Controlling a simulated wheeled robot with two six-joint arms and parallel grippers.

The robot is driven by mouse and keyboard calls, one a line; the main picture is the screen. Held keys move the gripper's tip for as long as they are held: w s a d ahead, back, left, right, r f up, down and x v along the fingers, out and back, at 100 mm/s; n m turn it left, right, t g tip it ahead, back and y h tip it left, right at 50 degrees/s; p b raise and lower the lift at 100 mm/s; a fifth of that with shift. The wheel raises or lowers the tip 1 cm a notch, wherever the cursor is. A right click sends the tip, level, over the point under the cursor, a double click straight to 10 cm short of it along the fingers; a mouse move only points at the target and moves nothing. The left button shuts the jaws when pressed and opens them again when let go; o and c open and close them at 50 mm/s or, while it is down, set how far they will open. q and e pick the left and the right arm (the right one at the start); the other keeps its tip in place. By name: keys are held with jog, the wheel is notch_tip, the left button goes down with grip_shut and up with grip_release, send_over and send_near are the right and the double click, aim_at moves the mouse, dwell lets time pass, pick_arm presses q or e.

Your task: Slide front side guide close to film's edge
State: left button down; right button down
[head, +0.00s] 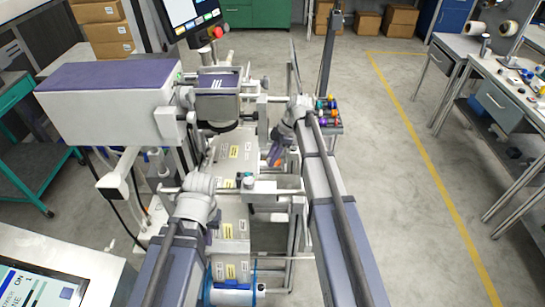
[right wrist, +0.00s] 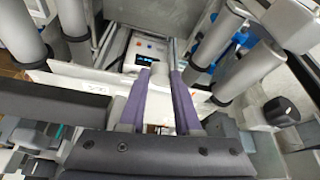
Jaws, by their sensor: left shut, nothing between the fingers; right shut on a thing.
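My right gripper (head: 276,154) reaches into the middle of the machine in the head view. In the right wrist view its two purple fingers (right wrist: 157,78) are shut on a small pale part, which looks like the front side guide (right wrist: 158,68). A white plate or strip (right wrist: 75,80) runs across beside the fingers; I cannot tell whether it is film. The film's edge cannot be made out clearly. My left gripper (head: 212,222) is shut and empty, low at the near left part of the machine, mostly hidden by its wrist.
The machine's grey panels (head: 235,210) carry yellow labels. A blue-and-white roll (head: 232,294) lies at the near end. A purple-topped housing (head: 105,95) stands at left and a monitor (head: 188,14) at the back. Grey rollers (right wrist: 240,75) flank the right gripper closely.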

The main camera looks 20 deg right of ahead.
jog(key=shift+w+a, duration=0.25)
jog(key=shift+a, duration=0.55)
jog(key=c, duration=0.6)
grip_release()
jog(key=shift+d, duration=0.1)
